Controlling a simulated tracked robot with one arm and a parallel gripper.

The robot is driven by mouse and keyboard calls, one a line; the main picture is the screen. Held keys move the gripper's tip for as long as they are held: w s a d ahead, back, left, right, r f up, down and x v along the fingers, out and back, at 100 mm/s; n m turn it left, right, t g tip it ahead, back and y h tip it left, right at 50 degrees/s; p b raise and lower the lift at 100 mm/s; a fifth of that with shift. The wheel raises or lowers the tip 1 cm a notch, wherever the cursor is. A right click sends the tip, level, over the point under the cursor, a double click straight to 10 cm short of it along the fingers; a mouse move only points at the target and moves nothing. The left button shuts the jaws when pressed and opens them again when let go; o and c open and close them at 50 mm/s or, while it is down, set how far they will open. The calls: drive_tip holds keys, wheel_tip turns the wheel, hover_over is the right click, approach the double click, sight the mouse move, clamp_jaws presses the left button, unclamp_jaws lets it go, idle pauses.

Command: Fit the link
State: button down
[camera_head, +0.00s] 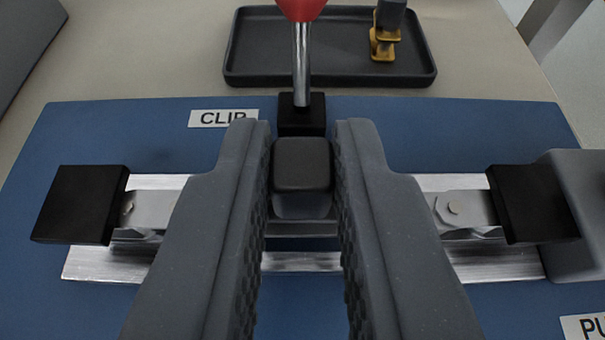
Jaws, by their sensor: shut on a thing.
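My gripper (303,180) reaches into the middle of the camera view, its two ribbed grey fingers on either side of a dark grey capped piece (302,165), which looks like the link. The gripper is shut on it. The piece's lower part is lighter grey and mostly hidden between the fingers. It is over the middle of a metal rail (105,264) on a blue board (80,130). Metal brackets, left (152,210) and right (462,208), are on the rail, each beside a black block. I cannot tell whether the piece touches them.
A red-topped metal rod (301,60) stands at a small black block (290,122) just behind the piece. A "CLIP" label (222,118) lies left of it. A dark tray (260,68) behind holds a yellow-and-grey item (384,40). A grey housing (580,200) is at right.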

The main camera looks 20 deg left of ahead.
drive_tip(key=shift+f+b, duration=0.65)
drive_tip(key=shift+f, duration=0.35)
drive_tip(key=c, duration=1.3)
unclamp_jaws()
drive_tip(key=p+v, duration=0.3)
drive_tip(key=v, duration=1)
drive_tip(key=shift+s+d+r, duration=0.15)
drive_tip(key=shift+s, duration=0.2)
